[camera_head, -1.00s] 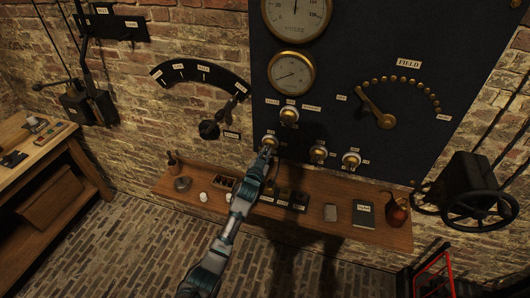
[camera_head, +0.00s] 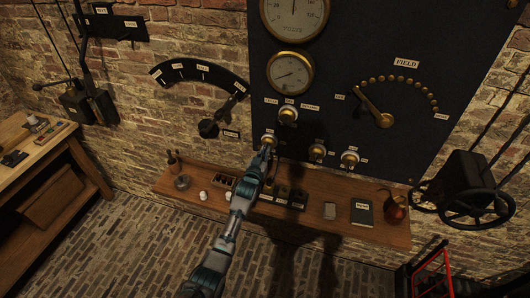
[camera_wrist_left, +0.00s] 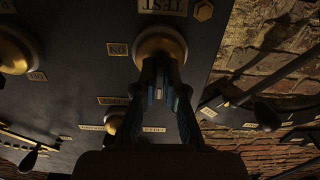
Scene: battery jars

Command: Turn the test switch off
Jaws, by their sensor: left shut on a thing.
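The test switch (camera_head: 269,140) is a round brass knob low on the dark panel, at its left side. It also shows in the left wrist view (camera_wrist_left: 160,42), beside a "TEST" label (camera_wrist_left: 164,6) and an "ON" label (camera_wrist_left: 117,49). My left gripper (camera_head: 266,150) reaches it from below, and its fingers (camera_wrist_left: 164,82) are shut on the switch handle. The fingers hide most of the handle, so I cannot tell its exact setting. My right gripper is not in view.
More knobs (camera_head: 317,152) (camera_head: 349,158) sit to the right, and another (camera_head: 288,114) is above. A wooden shelf (camera_head: 300,222) with small items runs below the panel. A black lever (camera_head: 236,92) on an arc scale is to the left, and a handwheel (camera_head: 476,205) to the right.

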